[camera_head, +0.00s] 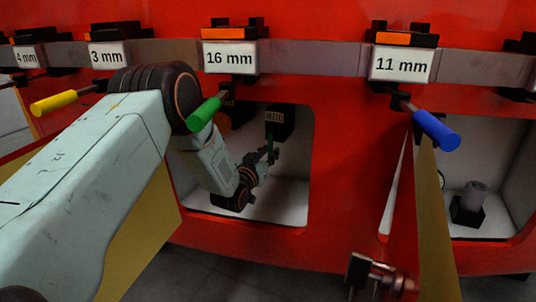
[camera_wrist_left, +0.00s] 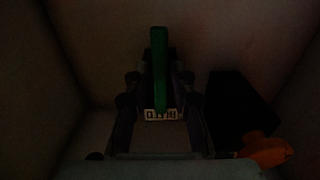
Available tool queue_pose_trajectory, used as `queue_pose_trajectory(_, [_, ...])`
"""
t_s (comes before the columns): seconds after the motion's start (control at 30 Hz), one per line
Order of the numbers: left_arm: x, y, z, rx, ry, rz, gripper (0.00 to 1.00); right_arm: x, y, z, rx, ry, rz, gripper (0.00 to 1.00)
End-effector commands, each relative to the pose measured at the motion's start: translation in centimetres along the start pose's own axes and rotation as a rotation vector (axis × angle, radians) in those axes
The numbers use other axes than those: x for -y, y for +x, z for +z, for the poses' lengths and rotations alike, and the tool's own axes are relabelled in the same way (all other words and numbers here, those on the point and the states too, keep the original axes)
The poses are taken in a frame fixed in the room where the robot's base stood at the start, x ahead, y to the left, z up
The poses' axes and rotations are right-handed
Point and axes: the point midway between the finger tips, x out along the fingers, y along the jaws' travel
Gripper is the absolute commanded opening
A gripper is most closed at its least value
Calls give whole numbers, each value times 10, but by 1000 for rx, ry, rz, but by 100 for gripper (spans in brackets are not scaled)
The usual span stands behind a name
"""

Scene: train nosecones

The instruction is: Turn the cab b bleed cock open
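A green handle (camera_head: 270,148) stands upright in front of a dark box (camera_head: 280,121) inside the white-walled recess in the red nosecone. My left arm reaches into this recess, and my left gripper (camera_head: 264,165) is at the green handle. In the left wrist view, the green handle (camera_wrist_left: 160,70) runs upright between the two dark fingers of the gripper (camera_wrist_left: 160,85). A small white label shows behind its lower end. The view is too dark to tell whether the fingers touch the handle. No marking naming cab b is readable.
Screwdrivers with green (camera_head: 204,114), blue (camera_head: 437,130) and yellow (camera_head: 54,102) handles hang from a labelled rail (camera_head: 305,57) above. An orange part (camera_wrist_left: 265,149) sits beside the gripper. An opened panel (camera_head: 437,225) stands right of the recess.

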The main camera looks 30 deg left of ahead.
Motion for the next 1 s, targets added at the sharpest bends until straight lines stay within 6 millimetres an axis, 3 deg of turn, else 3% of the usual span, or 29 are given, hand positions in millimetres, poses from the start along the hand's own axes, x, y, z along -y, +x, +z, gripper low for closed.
queue_pose_trajectory(0.23, [0,0,0,0,0,0,0,0,0,0,0,0,0,40])
queue_pose_trajectory(1.0, [-4,0,0,1,-8,1,0,0,0,0,0,0,0,40])
